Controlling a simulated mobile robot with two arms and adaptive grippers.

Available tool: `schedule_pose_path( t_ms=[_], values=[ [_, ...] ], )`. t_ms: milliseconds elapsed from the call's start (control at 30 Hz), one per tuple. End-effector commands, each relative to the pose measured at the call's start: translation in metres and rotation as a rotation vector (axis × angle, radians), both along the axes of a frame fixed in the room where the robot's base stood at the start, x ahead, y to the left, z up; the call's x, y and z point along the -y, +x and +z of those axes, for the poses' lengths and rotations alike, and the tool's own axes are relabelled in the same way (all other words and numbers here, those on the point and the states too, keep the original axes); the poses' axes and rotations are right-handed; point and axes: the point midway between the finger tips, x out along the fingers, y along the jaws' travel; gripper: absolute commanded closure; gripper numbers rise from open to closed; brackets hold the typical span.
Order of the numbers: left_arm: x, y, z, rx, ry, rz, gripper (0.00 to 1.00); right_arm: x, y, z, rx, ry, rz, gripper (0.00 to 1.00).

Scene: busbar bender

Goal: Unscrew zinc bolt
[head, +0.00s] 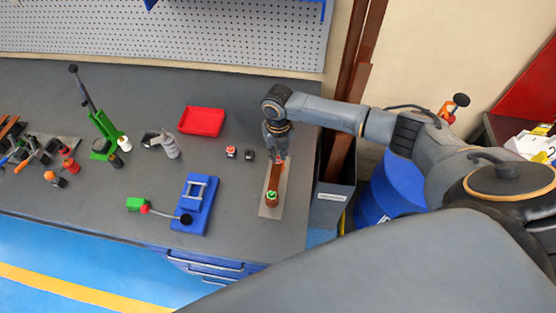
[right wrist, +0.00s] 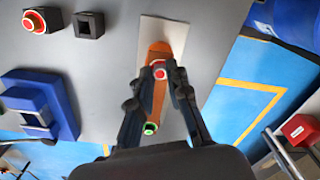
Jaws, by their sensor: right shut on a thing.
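A copper busbar (head: 275,178) lies on a pale plate (head: 266,211) on the grey bench; they also show in the right wrist view, busbar (right wrist: 158,98) and plate (right wrist: 172,30). My right gripper (head: 279,156) points down over the far end of the busbar. In the right wrist view its fingers (right wrist: 160,74) are closed around a small red-ringed bolt (right wrist: 159,70). Its metal type is too small to tell. A green-ringed piece (head: 271,196) stands at the near end of the busbar; it shows between the finger links (right wrist: 150,128). My left gripper is not in view.
A red tray (head: 201,121), a blue bender-like device (head: 196,204), a green press (head: 105,138) and small red and black blocks (head: 231,152) stand to the left. A grey bin (head: 333,199) and a blue barrel (head: 395,188) are at the right. Bench around the plate is clear.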

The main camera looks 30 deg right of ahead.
Motion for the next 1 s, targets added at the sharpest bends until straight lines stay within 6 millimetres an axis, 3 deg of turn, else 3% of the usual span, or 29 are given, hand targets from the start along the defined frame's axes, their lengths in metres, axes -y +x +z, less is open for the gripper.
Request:
schedule_pose_path(
  t_ms=[133, 433, 733, 767, 800, 1000],
  values=[
    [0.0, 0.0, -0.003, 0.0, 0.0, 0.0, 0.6, 0.001, 0.0, -0.001, 0.001, -0.001, 0.07, 1.0],
    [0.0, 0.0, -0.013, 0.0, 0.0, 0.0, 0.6, 0.0, 0.0, -0.001, 0.001, -0.001, 0.454, 1.0],
    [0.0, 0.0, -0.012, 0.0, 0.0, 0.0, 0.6, 0.0, 0.0, 0.0, -0.001, 0.001, 0.5, 1.0],
    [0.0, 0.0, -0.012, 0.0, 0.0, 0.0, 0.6, 0.0, 0.0, 0.0, -0.001, 0.001, 0.5, 0.79],
    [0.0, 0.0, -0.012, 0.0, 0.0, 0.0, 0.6, 0.0, 0.0, 0.0, -0.001, 0.001, 0.499, 0.74],
    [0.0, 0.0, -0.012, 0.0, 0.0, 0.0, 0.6, 0.0, 0.0, 0.0, -0.001, 0.001, 0.498, 0.74]
  ],
)
